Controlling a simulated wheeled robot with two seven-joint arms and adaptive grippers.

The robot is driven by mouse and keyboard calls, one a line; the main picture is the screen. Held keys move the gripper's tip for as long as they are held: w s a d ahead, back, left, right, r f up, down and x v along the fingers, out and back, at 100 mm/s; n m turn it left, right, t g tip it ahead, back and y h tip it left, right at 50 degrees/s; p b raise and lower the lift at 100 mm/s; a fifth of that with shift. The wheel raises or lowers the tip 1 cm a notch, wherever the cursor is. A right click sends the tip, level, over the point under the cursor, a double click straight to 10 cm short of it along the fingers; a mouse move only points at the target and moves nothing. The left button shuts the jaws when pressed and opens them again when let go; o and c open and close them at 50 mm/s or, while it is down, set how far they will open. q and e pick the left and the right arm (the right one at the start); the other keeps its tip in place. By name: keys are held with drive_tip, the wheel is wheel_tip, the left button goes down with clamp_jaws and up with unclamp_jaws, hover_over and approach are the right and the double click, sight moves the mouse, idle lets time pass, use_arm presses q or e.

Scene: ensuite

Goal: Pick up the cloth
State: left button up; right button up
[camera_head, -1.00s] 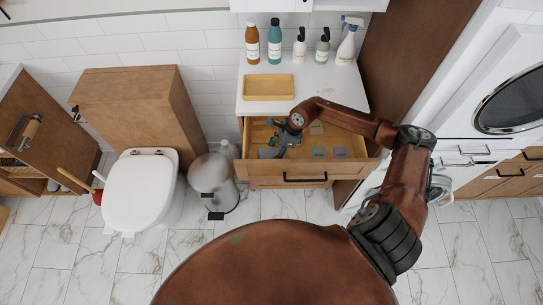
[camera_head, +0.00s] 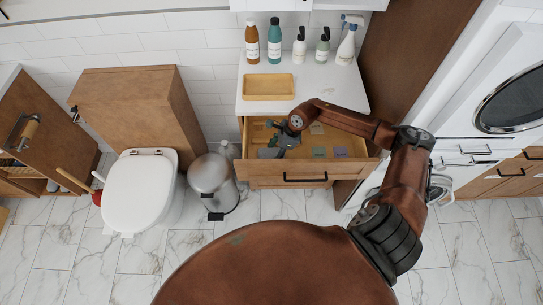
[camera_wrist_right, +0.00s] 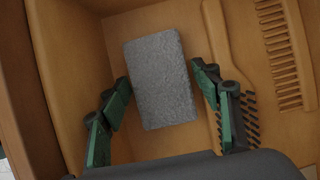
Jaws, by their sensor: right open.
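The cloth (camera_wrist_right: 160,80) is a grey, rough-textured folded rectangle lying in the left part of the open wooden drawer. In the head view, a grey-blue patch of it (camera_head: 267,153) shows beside my right gripper (camera_head: 281,149). In the right wrist view, my right gripper (camera_wrist_right: 165,95) is open, with one green-and-black finger on each side of the cloth. Whether the fingers touch it cannot be told. My left gripper is not in view.
The drawer front (camera_head: 288,174) is pulled out below a white counter with a wooden tray (camera_head: 268,87) and several bottles. More small folded pieces (camera_head: 340,152) lie at the drawer's right. A metal bin (camera_head: 211,178) stands left.

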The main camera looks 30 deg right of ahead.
sight(273, 155)
drive_tip(key=shift+c, duration=0.7)
drive_tip(key=c, duration=0.8)
drive_tip(key=shift+r, duration=0.1)
wheel_tip(273, 155, up, 10)
drive_tip(key=shift+r+p, duration=0.15)
drive_tip(key=shift+p, duration=0.35)
